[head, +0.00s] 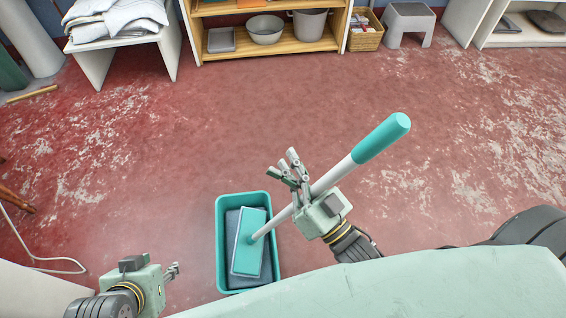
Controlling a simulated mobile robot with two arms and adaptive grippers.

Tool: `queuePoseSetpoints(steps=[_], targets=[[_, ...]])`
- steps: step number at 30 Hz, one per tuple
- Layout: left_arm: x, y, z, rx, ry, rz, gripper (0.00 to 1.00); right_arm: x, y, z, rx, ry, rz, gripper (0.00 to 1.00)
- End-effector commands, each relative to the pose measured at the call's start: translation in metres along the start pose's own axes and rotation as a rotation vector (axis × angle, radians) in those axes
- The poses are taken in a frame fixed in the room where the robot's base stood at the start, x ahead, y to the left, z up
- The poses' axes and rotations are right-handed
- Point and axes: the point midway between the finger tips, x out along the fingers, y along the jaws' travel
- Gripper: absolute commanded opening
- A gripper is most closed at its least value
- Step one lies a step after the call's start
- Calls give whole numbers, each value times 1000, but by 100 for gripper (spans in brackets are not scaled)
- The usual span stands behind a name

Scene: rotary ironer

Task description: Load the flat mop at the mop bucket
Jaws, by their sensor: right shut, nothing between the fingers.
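The flat mop has a teal rectangular head (246,262), a white pole (333,177) and a teal grip (382,138). Its head lies inside the teal mop bucket (220,236), over a dark grey surface. The pole leans up to the right, out over the bucket's rim. My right gripper (289,166) is beside the pole, shut and empty, right of and above the bucket in the picture. Its palm overlaps part of the pole. My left gripper (174,271) is left of the bucket, apart from it; its small fingertips do not show whether it is open.
A wooden shelf (270,50) with bowls and pots stands at the back, beside a wicker basket (366,34) and a grey step stool (408,22). A white bench (100,52) holds folded cloths. A pale green surface (430,285) spans the front. The middle floor is clear.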

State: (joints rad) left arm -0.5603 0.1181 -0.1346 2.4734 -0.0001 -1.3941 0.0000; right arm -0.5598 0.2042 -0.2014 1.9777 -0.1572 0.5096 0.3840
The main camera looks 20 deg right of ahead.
Motion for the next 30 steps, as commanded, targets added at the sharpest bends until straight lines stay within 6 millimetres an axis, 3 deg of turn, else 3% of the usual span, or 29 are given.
queuePoseSetpoints(steps=[30], targets=[[-2, -1, 9, -2, -33, -2, 40, 0, 0, -1, 1, 3, -1, 0]])
